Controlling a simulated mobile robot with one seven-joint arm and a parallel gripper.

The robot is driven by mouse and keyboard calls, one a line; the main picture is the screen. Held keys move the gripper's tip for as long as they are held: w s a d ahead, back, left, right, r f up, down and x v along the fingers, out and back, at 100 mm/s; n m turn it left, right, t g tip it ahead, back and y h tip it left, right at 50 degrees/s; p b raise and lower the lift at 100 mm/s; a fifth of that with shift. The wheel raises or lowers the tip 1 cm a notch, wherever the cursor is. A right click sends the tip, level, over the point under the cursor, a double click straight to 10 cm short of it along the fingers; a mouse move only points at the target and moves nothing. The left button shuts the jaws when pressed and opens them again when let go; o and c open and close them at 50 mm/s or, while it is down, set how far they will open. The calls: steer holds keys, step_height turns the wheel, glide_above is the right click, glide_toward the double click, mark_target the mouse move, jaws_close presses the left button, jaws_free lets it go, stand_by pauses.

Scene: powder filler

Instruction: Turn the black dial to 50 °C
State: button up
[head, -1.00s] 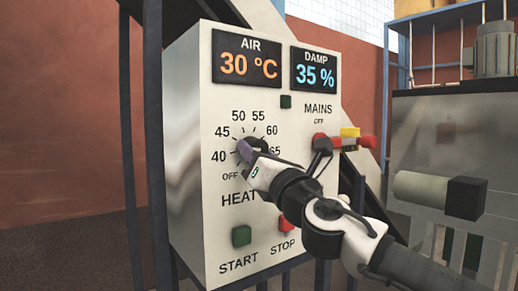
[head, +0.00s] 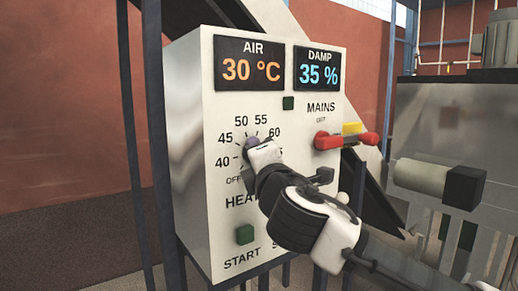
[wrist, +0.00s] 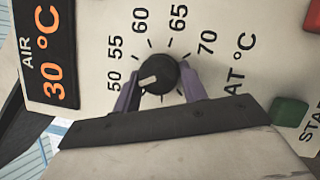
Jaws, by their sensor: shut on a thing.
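The black dial (wrist: 160,72) sits on the panel's HEAT scale. In the wrist view its white pointer mark points left and slightly down, at about the 50 mark (wrist: 115,82); I cannot tell whether it is exactly on it. My gripper (wrist: 158,88) has its purple fingers on both sides of the dial and is shut on it. In the head view my gripper (head: 252,146) covers most of the dial and the numbers at its right. The 45 and 40 marks are hidden in the wrist view.
The AIR display (head: 249,67) reads 30 °C and the DAMP display (head: 318,69) 35 %. A red MAINS handle (head: 345,139) sticks out right of the dial. A green START button (head: 244,234) is below; my arm covers the STOP button in the head view.

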steer(key=shift+r+m+g+p, duration=0.1)
steer(key=shift+m+g+p, duration=0.3)
steer(key=shift+m, duration=0.4)
steer(key=o, duration=1)
steer(key=b+v, duration=0.3)
steer(key=v, duration=1)
steer(key=shift+s, duration=0.45)
steer(key=shift+a, duration=0.1)
